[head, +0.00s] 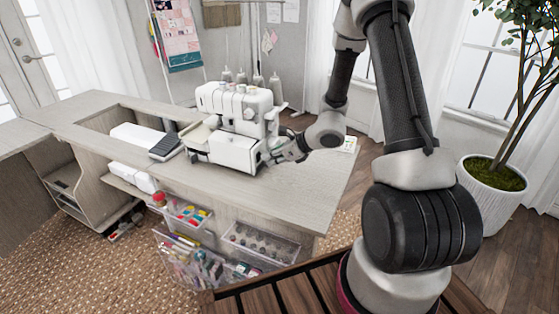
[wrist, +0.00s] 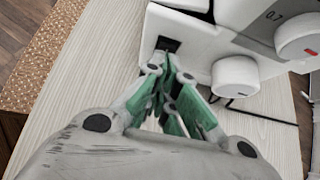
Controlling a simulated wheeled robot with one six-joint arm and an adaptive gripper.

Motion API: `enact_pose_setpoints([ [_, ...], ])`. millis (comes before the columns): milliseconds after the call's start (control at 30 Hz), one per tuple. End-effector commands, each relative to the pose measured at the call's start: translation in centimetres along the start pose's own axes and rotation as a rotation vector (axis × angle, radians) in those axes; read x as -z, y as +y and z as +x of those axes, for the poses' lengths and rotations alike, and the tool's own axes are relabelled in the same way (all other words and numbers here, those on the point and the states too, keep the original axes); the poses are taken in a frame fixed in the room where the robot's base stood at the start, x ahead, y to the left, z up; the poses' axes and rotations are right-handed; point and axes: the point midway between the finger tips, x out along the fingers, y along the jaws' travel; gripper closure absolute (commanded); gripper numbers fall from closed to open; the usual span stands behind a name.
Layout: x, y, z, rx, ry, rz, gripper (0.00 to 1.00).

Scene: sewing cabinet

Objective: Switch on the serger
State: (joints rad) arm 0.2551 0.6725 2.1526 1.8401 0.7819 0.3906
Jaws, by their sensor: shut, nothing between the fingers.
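The serger (head: 228,148) is a white machine standing on the cabinet top, with spools behind it. My gripper (head: 274,157) is at its right side, close to the body. In the wrist view the serger's side (wrist: 195,38) fills the top, with a small black rocker switch (wrist: 167,44) low on it. My gripper (wrist: 172,68) is shut and empty, its green-padded fingertips just below the switch. I cannot tell whether the tips touch it, or which way the switch is set.
White knobs (wrist: 235,76) sit right of the fingers, and a dark cable lies on the wooden top (wrist: 85,85). Clear drawers of supplies (head: 262,245) stick out below the cabinet top (head: 300,205). A potted tree (head: 494,195) stands at the right.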

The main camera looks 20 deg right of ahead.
Motion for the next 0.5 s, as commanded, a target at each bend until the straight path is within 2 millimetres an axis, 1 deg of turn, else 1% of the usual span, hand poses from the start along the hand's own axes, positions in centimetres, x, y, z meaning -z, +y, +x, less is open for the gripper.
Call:
enact_pose_setpoints([
  [367,-0.2,0.0,0.2,0.0,0.0,-0.001,1.0],
  [500,-1.3,0.0,0.6,-0.001,-0.002,-0.002,1.0],
])
